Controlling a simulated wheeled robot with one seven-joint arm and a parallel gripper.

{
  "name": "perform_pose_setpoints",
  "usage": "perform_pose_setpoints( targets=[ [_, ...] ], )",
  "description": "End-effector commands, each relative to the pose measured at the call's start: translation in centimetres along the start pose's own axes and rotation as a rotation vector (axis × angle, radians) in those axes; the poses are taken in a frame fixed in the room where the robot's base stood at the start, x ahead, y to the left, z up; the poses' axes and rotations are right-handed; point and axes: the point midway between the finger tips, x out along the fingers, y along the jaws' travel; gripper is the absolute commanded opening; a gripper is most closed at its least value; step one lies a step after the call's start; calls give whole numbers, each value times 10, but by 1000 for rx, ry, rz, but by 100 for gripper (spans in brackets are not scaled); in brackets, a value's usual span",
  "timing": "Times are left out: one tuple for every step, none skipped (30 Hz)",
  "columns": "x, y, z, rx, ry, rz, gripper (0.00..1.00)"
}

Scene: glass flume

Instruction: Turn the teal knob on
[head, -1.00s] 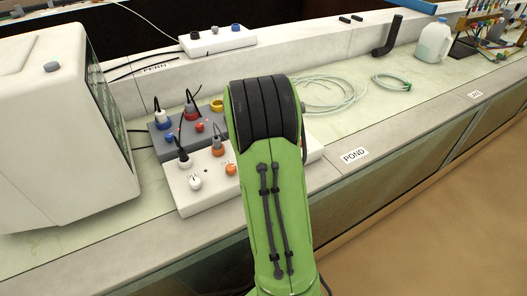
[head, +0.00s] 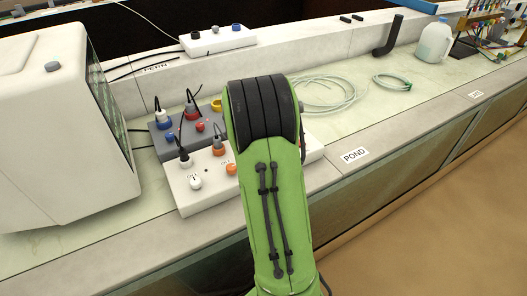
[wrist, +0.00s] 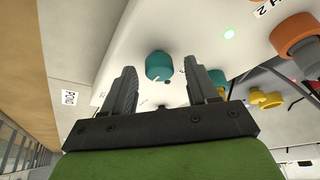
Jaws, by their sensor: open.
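The teal knob (wrist: 159,67) is on the face of a white control box, seen in the wrist view. My gripper (wrist: 161,72) is open, with one finger to the left and one to the right of the knob in the picture. I see a gap between the knob and each finger; I cannot tell how deep the fingers reach around it. In the head view my green arm hides the gripper and the teal knob. The white box (head: 186,206) shows at the arm's left.
A grey box (head: 160,140) with plugged cables stands behind the white one. A large white monitor (head: 50,130) is at left. Coiled tubing (head: 330,95) lies right.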

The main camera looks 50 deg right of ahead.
Motion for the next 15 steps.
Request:
perform_pose_setpoints(
  targets=[
    [0, 0, 0, 0, 0, 0, 58],
    [-1, 0, 0, 0, 0, 0, 58],
    [-4, 0, 0, -1, 0, 0, 58],
    [-8, 0, 0, -1, 1, -1, 58],
    [-13, -1, -1, -1, 1, -2, 58],
    [-21, -1, -1, -1, 2, -2, 58],
    [-29, -1, -2, -1, 3, -3, 58],
    [-37, -1, -2, -1, 4, -3, 58],
    [-49, -1, -2, -1, 4, -3, 58],
    [-58, -1, -2, -1, 4, -3, 58],
    [-68, -1, -2, -2, 4, -4, 58],
    [-79, -1, -2, -2, 4, -4, 58],
    [-88, -1, -2, -1, 4, -4, 58],
    [-96, -1, -2, -1, 4, -4, 58],
    [-108, -1, -2, -2, 4, -4, 58]
  ],
)
